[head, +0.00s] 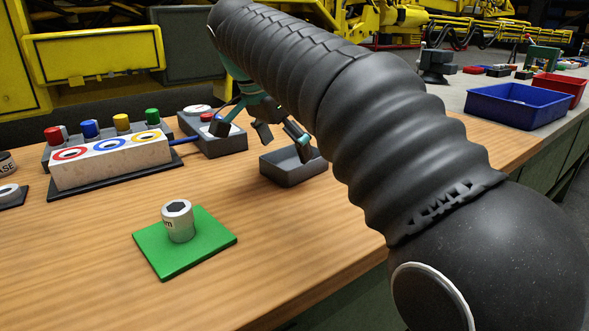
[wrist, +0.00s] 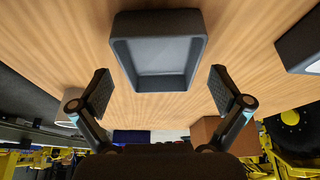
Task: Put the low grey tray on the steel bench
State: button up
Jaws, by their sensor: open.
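The low grey tray (head: 300,177) sits on the wooden bench near its far right part, empty as far as I can see. In the wrist view the tray (wrist: 158,24) is upright at the top centre. My gripper (head: 282,135) is open above the tray in the head view. In the wrist view its two fingers (wrist: 160,92) are spread wide, one on each side just below the tray's near wall, with nothing between them. I cannot tell whether a finger touches the tray. The steel bench (head: 450,97) is the grey surface beyond the wooden bench at right.
A blue bin (head: 515,105) and a red bin (head: 560,90) stand on the steel bench, with smaller parts behind. On the wooden bench are a button box (head: 215,135), a coloured-ring block (head: 110,163) and a green mat (head: 205,250) bearing a pale cylinder (head: 178,222).

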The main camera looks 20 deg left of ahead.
aim_at(295, 163)
jog(key=shift+x, duration=1.5)
jog(key=shift+c, duration=0.3)
jog(key=c, duration=1)
jog(key=shift+r, duration=0.1)
